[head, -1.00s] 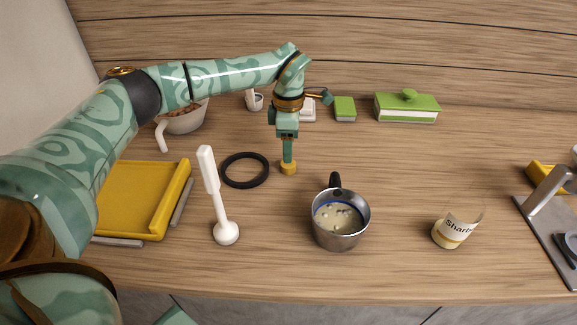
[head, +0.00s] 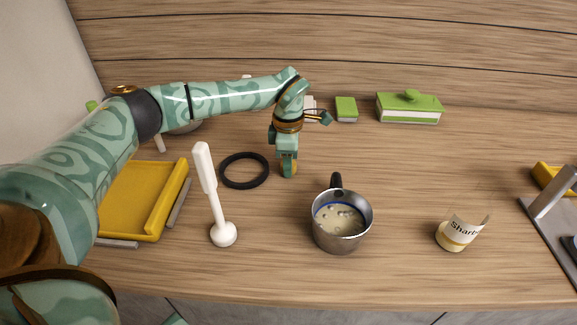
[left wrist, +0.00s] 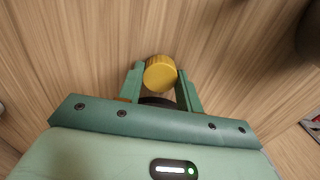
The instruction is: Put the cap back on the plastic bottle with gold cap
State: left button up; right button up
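The gold cap (head: 294,168) lies on the table, partly hidden by my left gripper (head: 288,172). In the left wrist view the cap (left wrist: 160,73) sits between the two fingertips of my left gripper (left wrist: 161,78). The fingers flank it closely on both sides; I cannot tell whether they press on it. A clear plastic bottle (head: 457,235) with a "Sharb..." label and pale yellow contents stands at the right of the table. Its upper part is transparent and no cap shows on it. My right gripper is not in view.
A metal pot (head: 341,236) of cream liquid stands between cap and bottle. A black ring (head: 244,184), a white masher-like tool (head: 222,234) and a yellow tray (head: 134,199) are at left. Green boxes (head: 409,109) stand at the back. A grey metal stand (head: 552,222) is at far right.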

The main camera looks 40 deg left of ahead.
pick_arm(q)
jog(key=shift+c, duration=0.6)
jog(key=shift+r+p, duration=0.3)
jog(key=shift+r, duration=0.35)
notch_tip(320, 180, up, 3)
jog(key=shift+d+f+p, duration=0.1)
jog(key=shift+p, duration=0.5)
jog(key=s+d+r+p, duration=0.1)
jog(key=s+d+r, duration=0.1)
jog(key=d+r, duration=0.1)
jog(key=s+d+r+p, duration=0.1)
jog(key=s+d+r, duration=0.2)
jog(key=d, duration=0.1)
jog(key=s+d+r+p, duration=0.1)
jog(key=s+d+r, duration=0.2)
jog(key=d, duration=0.1)
jog(key=shift+s+d+p, duration=0.1)
jog(key=shift+p, duration=0.2)
